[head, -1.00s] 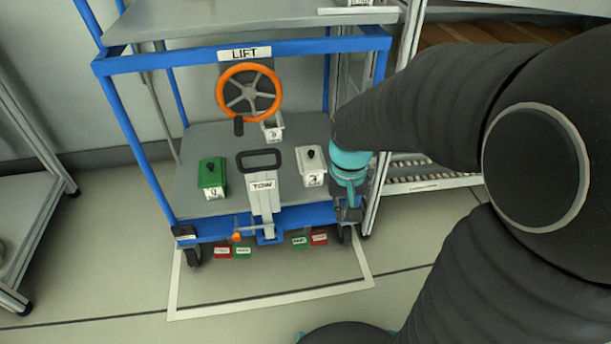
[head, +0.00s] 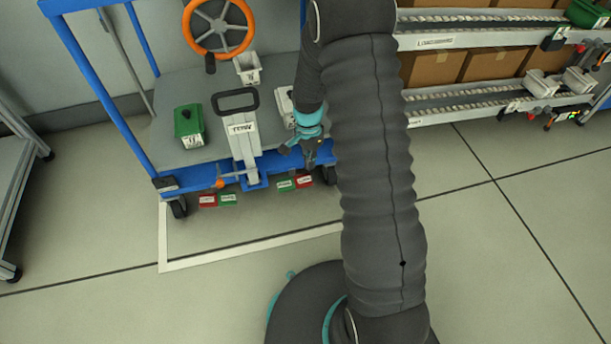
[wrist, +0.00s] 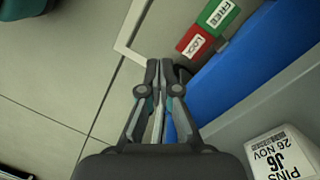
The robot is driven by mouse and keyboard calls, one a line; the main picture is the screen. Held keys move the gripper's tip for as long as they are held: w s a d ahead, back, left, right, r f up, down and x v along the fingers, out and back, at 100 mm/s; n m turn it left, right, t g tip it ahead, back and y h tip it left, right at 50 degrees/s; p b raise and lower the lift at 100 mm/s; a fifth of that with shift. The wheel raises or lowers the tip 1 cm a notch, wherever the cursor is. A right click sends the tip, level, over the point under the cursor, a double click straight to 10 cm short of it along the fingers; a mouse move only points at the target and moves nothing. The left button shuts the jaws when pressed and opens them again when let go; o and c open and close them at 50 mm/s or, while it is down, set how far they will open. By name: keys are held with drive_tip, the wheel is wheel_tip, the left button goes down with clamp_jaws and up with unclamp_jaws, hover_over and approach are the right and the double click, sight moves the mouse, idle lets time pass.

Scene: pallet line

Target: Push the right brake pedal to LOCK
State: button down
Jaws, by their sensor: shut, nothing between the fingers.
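The right brake pedal has a green FREE plate (head: 286,184) and a red LOCK plate (head: 304,181), low at the cart's front edge. In the wrist view the green FREE plate (wrist: 217,16) and red LOCK plate (wrist: 194,44) lie beyond and right of my fingertips. My gripper (head: 309,167) is shut and empty, pointing down just above the red plate in the head view. It also shows shut in the wrist view (wrist: 166,64). A gap seems to remain between fingertips and plate; contact cannot be told.
The blue-framed cart (head: 110,110) carries a tow handle (head: 240,140), a green bin (head: 188,125) and white bins (head: 247,68). The left red plate (head: 207,200) and green plate (head: 228,199) sit left of the tow bar. Floor (head: 110,300) in front is clear.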

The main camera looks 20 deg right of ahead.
sight(306, 179)
drive_tip(key=shift+w+d+r+m+t, duration=0.1)
drive_tip(key=shift+w+m+t, duration=0.3)
drive_tip(key=shift+w+m, duration=1.1)
drive_tip(key=shift+w+r+m+t, duration=0.1)
drive_tip(key=shift+w+m+t, duration=0.3)
drive_tip(key=shift+w+m, duration=1.1)
drive_tip(key=shift+s+m, duration=0.3)
drive_tip(key=shift+s, duration=0.05)
wheel_tip(306, 179, down, 14)
drive_tip(key=shift+b, duration=0.9)
